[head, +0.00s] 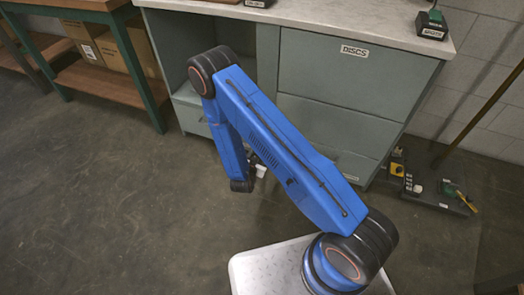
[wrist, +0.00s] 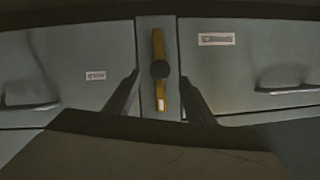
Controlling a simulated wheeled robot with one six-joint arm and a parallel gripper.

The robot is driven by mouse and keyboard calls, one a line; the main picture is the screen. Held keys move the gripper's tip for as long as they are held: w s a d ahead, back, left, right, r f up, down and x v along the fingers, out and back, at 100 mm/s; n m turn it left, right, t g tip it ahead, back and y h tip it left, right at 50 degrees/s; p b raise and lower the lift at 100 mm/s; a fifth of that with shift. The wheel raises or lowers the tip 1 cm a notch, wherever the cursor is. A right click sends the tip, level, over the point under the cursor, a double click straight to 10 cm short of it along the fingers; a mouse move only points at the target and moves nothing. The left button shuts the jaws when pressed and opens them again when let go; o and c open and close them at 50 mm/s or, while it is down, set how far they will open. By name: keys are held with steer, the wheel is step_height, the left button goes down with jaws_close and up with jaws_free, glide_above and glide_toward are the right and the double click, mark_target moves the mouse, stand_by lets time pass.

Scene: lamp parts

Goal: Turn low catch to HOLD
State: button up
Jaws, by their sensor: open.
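In the wrist view a yellow bar catch (wrist: 158,48) with a round black pivot stands upright on the narrow grey post between two cabinet fronts. A small white mark shows near its lower end. My gripper (wrist: 160,84) is open, with one dark finger on each side of the catch's lower half. I cannot tell whether either finger touches it. In the head view my blue arm reaches down in front of the cabinet, and the catch is hidden there.
The grey-green cabinet (head: 338,115) has handles on both fronts in the wrist view, a left handle (wrist: 30,105) and a right handle (wrist: 290,89). A workbench (head: 105,75) stands at left. Tools on a dark base (head: 437,193) stand at right. The floor between is clear.

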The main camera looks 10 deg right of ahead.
steer(key=shift+x, duration=2.35)
jaws_close()
steer(key=shift+d, duration=0.1)
